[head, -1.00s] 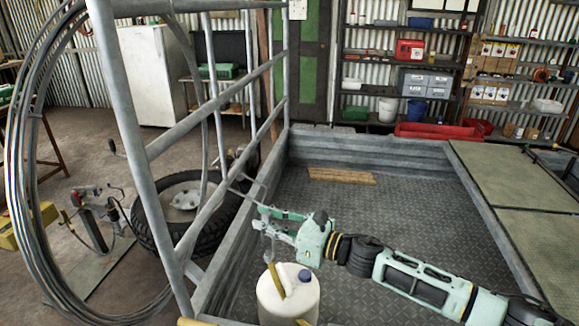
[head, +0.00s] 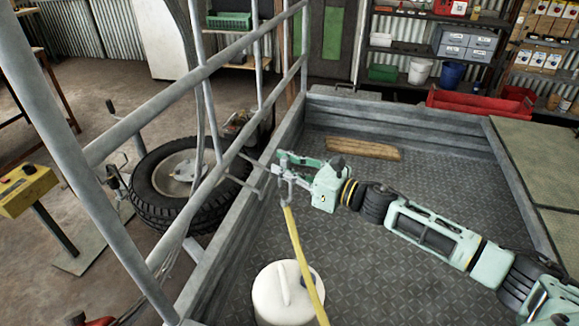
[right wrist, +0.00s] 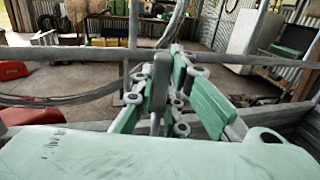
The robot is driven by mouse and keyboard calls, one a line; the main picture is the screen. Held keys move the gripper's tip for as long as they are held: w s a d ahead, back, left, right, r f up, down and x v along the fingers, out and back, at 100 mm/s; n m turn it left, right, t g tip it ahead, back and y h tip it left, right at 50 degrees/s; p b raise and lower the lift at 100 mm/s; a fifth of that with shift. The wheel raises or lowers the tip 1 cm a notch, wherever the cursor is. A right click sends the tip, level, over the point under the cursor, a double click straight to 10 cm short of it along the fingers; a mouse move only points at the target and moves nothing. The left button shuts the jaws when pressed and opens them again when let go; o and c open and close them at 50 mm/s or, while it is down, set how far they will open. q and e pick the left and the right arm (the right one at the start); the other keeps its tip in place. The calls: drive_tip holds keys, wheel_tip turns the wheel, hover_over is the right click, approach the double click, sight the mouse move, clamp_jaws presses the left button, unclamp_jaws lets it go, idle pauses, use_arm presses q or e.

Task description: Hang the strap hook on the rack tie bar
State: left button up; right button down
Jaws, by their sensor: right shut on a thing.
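My right gripper (head: 280,166) is shut on the grey strap hook (head: 288,188), at the trailer's left side. A thin grey bar, seemingly the rack tie bar (head: 247,183), sticks out from the slanted rack just left of the fingers. The hook looks close beside it; I cannot tell whether they touch. In the right wrist view, a grey piece, likely part of the hook (right wrist: 160,82), stands between the green fingers, in front of a horizontal rail (right wrist: 60,56). My left gripper is out of view.
The white jug (head: 272,296) stands on the trailer floor below the gripper. The rack's slanted tubes (head: 150,125) rise on the left, with a tyre (head: 150,195) beyond. A wooden board (head: 362,148) lies at the back. The mid floor is clear.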

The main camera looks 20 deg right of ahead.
drive_tip(key=shift+f+b+x, duration=0.2)
drive_tip(key=shift+f+x, duration=0.05)
drive_tip(key=shift+x, duration=0.8)
drive_tip(key=shift+f+b+x, duration=0.2)
drive_tip(key=shift+b+x, duration=0.05)
drive_tip(key=shift+x, duration=0.85)
drive_tip(key=shift+f+b+x, duration=0.2)
drive_tip(key=shift+f+x, duration=0.05)
drive_tip(key=shift+x, duration=0.8)
drive_tip(key=shift+w, duration=0.1)
drive_tip(key=shift+d+b, duration=0.1)
drive_tip(key=shift+b, duration=0.2)
drive_tip(key=shift+f, duration=0.2)
